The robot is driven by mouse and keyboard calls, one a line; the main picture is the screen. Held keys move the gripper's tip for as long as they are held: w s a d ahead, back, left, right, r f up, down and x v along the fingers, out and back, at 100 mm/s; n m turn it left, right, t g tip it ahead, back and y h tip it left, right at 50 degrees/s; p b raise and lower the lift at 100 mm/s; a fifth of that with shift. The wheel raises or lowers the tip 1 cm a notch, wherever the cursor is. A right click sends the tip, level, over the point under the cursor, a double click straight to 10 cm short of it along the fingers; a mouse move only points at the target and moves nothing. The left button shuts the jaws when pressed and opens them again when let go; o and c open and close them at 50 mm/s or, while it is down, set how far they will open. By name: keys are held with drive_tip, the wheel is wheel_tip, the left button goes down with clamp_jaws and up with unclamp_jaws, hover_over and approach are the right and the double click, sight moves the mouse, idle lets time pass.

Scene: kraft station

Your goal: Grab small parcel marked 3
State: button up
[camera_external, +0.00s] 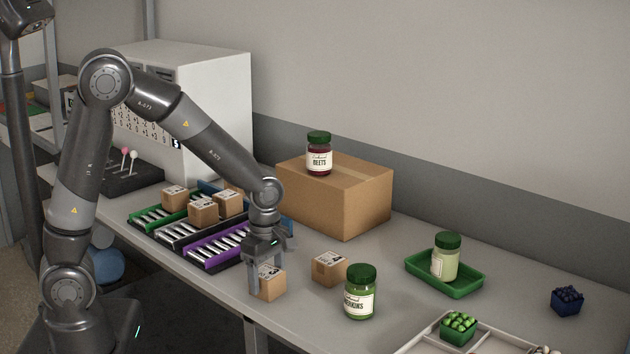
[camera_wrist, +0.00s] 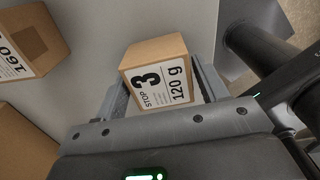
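The small brown parcel marked 3 (camera_wrist: 148,82) sits between my gripper's two fingers in the wrist view. Its label reads "STOP 3" and "120 g". In the external view this parcel (camera_external: 272,283) is near the table's front edge, partly hidden by a finger. My gripper (camera_external: 265,284) points down around it, with the fingers low beside the box. In the wrist view my gripper (camera_wrist: 161,85) has one finger along each side of the parcel. The fingers are spread about the box's width; whether they press on it cannot be told.
Several parcels (camera_external: 203,209) sit on racks at left. A large carton (camera_external: 340,200) with a beets jar (camera_external: 319,153) stands behind. A green tray (camera_external: 462,290) is at right.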

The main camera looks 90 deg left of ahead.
drive_tip(key=c, duration=0.8)
drive_tip(key=shift+o, duration=0.2)
